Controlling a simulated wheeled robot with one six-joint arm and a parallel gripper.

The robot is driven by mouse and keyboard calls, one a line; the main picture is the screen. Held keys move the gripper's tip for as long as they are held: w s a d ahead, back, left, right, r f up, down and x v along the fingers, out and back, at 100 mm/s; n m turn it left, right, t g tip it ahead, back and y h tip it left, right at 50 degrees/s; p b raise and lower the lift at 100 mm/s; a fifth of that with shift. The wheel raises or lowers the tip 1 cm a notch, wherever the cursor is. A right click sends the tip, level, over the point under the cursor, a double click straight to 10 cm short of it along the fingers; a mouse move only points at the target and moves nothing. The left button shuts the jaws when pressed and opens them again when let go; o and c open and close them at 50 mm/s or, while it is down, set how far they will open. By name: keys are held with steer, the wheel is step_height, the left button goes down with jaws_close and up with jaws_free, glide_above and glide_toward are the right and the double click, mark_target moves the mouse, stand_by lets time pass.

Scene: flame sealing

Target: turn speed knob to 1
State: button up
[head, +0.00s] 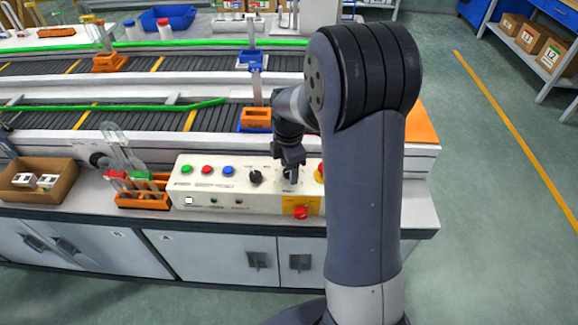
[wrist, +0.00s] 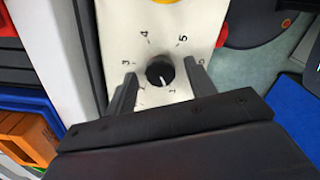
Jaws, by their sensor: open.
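The speed knob (wrist: 160,74) is round and black with a white pointer line, set in a white panel with numbers printed around it. Its pointer is directed toward the bottom of the wrist view, slightly right, close to the mark that looks like 1. My gripper (wrist: 159,69) is open, with one finger on each side of the knob and a visible gap to it on both sides. In the head view my gripper (head: 291,176) is down at the right part of the control box (head: 235,179) and mostly hides this knob.
The control box also has green, red and blue buttons (head: 228,170), another black knob (head: 255,177) left of my gripper, and a red button (head: 301,213) on a yellow part. An orange rack (head: 143,200) with tubes stands to the left. Conveyors (head: 130,121) run behind.

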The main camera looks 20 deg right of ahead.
step_height(320, 180, up, 11)
stand_by(0.5)
steer(key=shift+f, duration=0.2)
step_height(320, 180, down, 10)
steer(key=shift+f, duration=0.4)
steer(key=shift+r, duration=0.1)
stand_by(0.4)
